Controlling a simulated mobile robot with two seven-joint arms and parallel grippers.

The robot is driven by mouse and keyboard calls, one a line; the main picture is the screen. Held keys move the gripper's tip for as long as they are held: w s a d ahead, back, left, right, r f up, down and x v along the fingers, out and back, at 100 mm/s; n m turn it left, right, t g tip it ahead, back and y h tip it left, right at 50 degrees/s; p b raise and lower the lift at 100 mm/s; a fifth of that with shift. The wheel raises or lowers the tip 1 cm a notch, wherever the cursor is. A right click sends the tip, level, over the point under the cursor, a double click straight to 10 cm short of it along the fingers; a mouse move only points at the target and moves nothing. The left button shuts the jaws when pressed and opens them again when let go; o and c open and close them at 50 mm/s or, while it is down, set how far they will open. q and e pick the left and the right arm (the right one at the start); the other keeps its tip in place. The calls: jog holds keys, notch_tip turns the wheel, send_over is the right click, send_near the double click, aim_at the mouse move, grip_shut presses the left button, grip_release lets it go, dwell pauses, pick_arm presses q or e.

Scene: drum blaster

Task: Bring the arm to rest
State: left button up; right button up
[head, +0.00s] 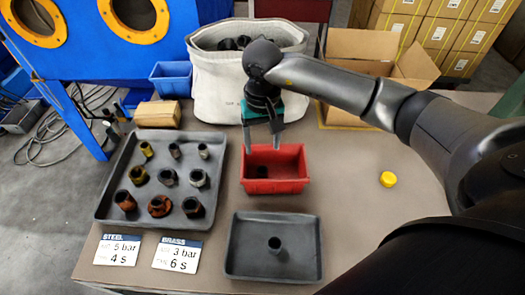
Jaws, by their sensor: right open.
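My right arm comes in from the right, and its gripper (262,138) points down with its fingers apart. The gripper is above the back edge of a red bin (288,184) and looks empty. A dark part lies inside the red bin. A large dark tray (108,192) on the left holds several metal fittings in rows, some yellowish, some grey, some rusty. A smaller dark tray (240,262) at the front holds one dark cylindrical fitting (274,245) standing near its middle. My left gripper is not in view.
A white fabric bin (212,75) with dark parts stands behind, beside an open cardboard box (360,45). A yellow cap (388,179) lies on the table. Signs reading STEEL (118,250) and BRASS (177,254) lie at the front left. The table's right side is mostly clear.

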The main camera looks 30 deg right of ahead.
jog(key=shift+r, duration=0.35)
jog(key=shift+r, duration=0.1)
